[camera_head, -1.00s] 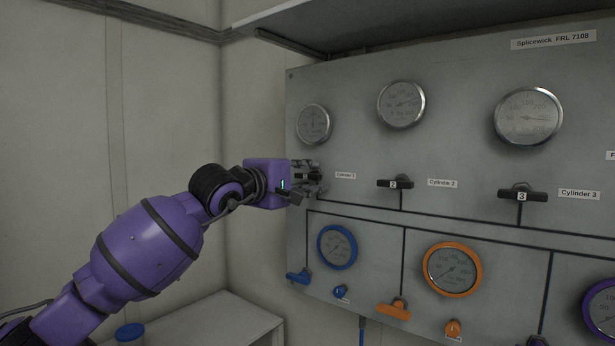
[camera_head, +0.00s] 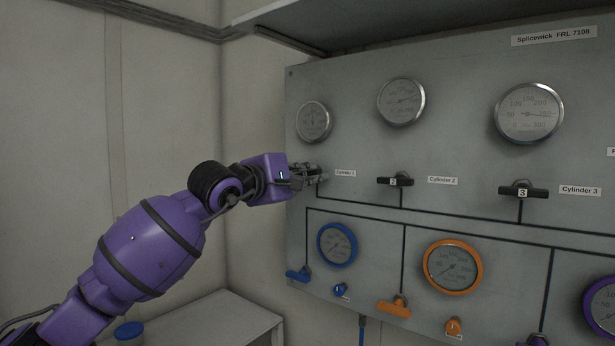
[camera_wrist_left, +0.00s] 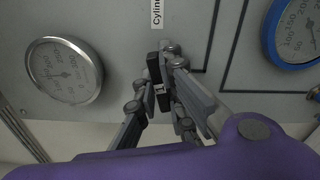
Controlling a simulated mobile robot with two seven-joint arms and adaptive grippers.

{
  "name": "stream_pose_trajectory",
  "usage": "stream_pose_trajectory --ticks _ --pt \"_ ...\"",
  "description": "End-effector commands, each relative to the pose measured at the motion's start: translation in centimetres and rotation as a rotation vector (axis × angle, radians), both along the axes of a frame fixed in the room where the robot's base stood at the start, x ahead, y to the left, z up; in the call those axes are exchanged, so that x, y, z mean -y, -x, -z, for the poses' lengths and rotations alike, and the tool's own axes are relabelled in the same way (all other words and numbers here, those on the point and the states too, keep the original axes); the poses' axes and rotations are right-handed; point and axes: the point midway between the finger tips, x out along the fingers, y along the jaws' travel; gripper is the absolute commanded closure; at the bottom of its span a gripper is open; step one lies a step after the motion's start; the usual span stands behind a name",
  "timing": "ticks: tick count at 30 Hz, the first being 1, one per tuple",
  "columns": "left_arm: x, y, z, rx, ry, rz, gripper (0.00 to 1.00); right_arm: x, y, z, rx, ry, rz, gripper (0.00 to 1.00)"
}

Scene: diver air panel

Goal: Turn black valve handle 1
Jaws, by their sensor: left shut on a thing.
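Black valve handle 1 shows between the fingers in the left wrist view (camera_wrist_left: 155,72), next to the "Cylinder" label. In the head view it is hidden behind my left gripper (camera_head: 312,177), which is at the panel left of the "Cylinder 1" label (camera_head: 345,173). In the left wrist view my left gripper (camera_wrist_left: 158,95) is shut on the handle, with fingers on both sides of it. A round silver gauge (camera_head: 314,122) sits above the handle and also shows in the left wrist view (camera_wrist_left: 65,70). My right gripper is not in view.
Black handles 2 (camera_head: 395,181) and 3 (camera_head: 522,191) stick out to the right along the grey panel (camera_head: 460,110). A blue gauge (camera_head: 337,244) and a blue handle (camera_head: 298,274) are below. A shelf (camera_head: 360,22) overhangs the panel. A table (camera_head: 225,315) stands lower left.

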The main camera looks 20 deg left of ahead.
Motion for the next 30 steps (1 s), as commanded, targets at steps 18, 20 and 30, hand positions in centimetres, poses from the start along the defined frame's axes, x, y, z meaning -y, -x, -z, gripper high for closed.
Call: stream_pose_trajectory --ticks 18,20,30 --pt "0.1 0.0 -0.1 -0.201 0.553 0.002 1.0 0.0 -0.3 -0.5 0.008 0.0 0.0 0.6" --pt "0.0 0.0 -0.1 -0.22 0.606 0.001 1.0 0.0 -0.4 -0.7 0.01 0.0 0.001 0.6" --pt "0.1 0.1 -0.2 -0.319 0.883 0.001 1.0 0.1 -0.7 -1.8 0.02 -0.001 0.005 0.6"
